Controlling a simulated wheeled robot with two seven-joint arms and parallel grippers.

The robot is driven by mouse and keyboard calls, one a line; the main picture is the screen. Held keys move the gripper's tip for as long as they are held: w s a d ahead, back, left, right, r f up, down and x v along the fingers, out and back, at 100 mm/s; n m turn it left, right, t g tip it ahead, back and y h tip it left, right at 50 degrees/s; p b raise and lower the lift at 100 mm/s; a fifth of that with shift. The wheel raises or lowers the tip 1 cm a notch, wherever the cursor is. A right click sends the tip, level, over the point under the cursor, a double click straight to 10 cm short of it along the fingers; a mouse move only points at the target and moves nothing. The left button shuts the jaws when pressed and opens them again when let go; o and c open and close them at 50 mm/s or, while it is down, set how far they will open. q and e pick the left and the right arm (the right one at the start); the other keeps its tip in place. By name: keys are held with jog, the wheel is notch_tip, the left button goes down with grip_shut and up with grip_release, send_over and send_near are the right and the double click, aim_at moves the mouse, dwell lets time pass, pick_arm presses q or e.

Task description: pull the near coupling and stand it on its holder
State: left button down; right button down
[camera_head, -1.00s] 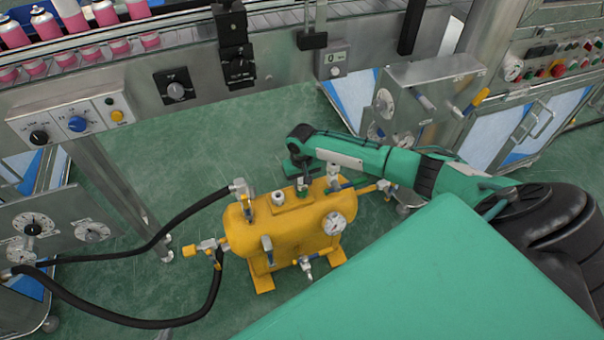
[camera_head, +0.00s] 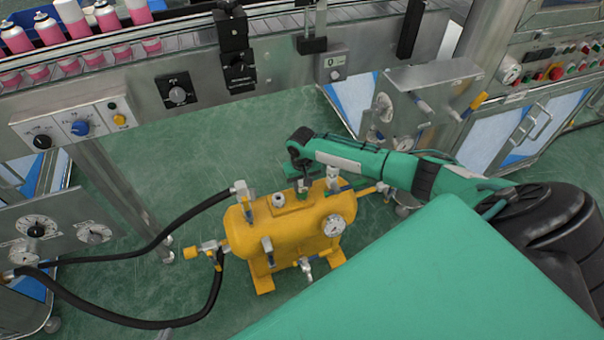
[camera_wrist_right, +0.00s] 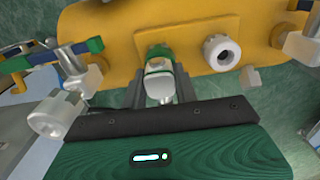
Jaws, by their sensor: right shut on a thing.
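My right gripper (camera_head: 302,178) reaches down from the right arm to the top of the yellow tank. In the right wrist view, its two dark fingers (camera_wrist_right: 159,92) are shut on a pale metal coupling (camera_wrist_right: 159,78) with a green collar. The coupling stands over the tank's raised top plate (camera_wrist_right: 191,35); I cannot tell whether it is seated or lifted. A pale round fitting (camera_wrist_right: 221,52) on the same plate is beside it and bare on top; it also shows in the head view (camera_head: 278,199). My left gripper is not in view.
The yellow tank (camera_head: 287,232) carries a gauge (camera_head: 334,224) and several valves. Two black hoses run left from it, an upper one (camera_head: 150,240) and a lower one (camera_head: 130,322). The steel conveyor (camera_head: 290,60) stands behind; green floor (camera_head: 215,140) is clear between.

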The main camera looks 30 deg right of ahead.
dwell(0.6)
jog(key=c, duration=1)
grip_release()
jog(key=shift+f, duration=0.1)
notch_tip(320, 180, up, 14)
jog(key=p, duration=0.2)
jog(key=shift+p, duration=0.3)
jog(key=shift+f, duration=0.1)
